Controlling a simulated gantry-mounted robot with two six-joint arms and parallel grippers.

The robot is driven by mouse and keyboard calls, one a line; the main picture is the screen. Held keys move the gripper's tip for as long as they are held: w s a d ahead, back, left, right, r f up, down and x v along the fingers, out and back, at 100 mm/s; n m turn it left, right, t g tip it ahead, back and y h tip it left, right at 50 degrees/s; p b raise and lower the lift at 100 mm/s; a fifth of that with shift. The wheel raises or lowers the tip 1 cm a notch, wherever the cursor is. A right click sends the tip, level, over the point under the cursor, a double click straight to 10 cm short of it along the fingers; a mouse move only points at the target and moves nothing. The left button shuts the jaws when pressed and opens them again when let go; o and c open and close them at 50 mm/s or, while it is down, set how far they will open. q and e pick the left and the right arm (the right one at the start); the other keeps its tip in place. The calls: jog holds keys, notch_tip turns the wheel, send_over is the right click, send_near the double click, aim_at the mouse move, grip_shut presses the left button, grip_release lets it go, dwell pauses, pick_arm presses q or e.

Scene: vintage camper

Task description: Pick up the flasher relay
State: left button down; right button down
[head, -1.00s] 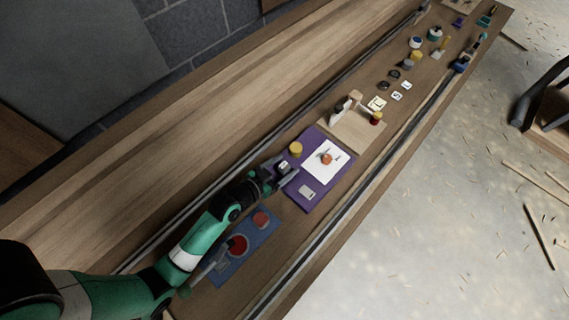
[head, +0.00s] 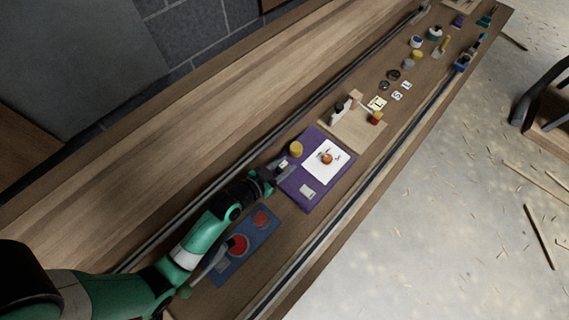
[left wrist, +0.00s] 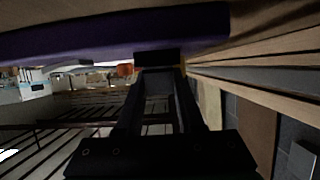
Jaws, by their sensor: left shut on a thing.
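My left gripper (head: 281,172) is at the left edge of the purple mat (head: 311,205). It is shut on a small dark block with a pale top, which appears to be the flasher relay (head: 284,162). In the left wrist view, the relay shows as a black block (left wrist: 158,57) between the fingertips of my left gripper (left wrist: 158,72), with the purple mat behind it. Whether the relay is clear of the mat is hard to tell. My right gripper is not in view.
A yellow round thing (head: 296,148), a white sheet (head: 327,170) with an orange item and a small pale card (head: 307,191) lie on the purple mat. A wooden board (head: 352,130) stands beyond.

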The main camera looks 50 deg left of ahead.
aim_at(285, 165)
pick_arm(q)
notch_tip(285, 165, up, 3)
jog(key=shift+r+p, duration=0.15)
jog(key=shift+p, duration=0.5)
jog(key=s+d+r+p, duration=0.1)
jog(key=s+d+r, duration=0.1)
jog(key=s+r, duration=0.3)
jog(key=s+d+r+p, duration=0.2)
jog(key=s+d+r, duration=0.1)
jog(key=s, duration=0.5)
jog(key=shift+d+r, duration=0.3)
jog(key=shift+r, duration=0.55)
